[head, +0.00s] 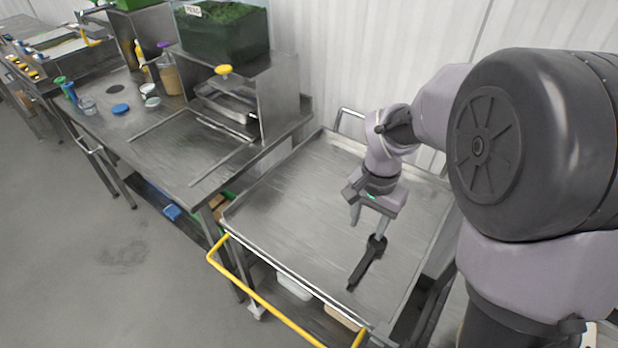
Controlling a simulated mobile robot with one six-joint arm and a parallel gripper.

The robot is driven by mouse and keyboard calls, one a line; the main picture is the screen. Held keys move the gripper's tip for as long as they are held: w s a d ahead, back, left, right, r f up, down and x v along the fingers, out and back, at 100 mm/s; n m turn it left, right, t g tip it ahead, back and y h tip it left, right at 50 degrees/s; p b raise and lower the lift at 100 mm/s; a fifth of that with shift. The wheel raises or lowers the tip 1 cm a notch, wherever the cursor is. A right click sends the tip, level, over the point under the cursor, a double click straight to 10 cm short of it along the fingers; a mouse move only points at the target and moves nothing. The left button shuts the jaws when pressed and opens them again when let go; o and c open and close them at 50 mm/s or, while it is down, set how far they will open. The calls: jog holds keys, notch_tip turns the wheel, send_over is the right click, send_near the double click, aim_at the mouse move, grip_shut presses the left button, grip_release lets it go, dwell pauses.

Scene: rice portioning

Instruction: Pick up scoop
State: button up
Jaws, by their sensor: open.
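A black scoop (367,262) lies on the metal tray top of the cart (285,215), its long handle pointing toward the front edge and its head toward the back right. My gripper (367,228) is open and points down just above and behind the scoop. The right finger is close to the scoop's head; I cannot tell whether it touches. Nothing shows between the fingers.
A yellow handle bar (262,298) runs along the cart's front. A steel table (165,150) stands at left with containers and a green-filled bin (225,32). The cart top left of the scoop is clear. White containers (294,287) sit below.

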jog(key=b, duration=0.5)
send_over(361, 267)
notch_tip(361, 267, down, 13)
jog(key=shift+a+f, duration=0.1)
jog(key=shift+f, duration=0.05)
notch_tip(361, 267, down, 4)
jog(key=shift+f+b, duration=0.2)
jog(key=shift+b, duration=0.75)
jog(key=shift+r, duration=0.1)
grip_shut()
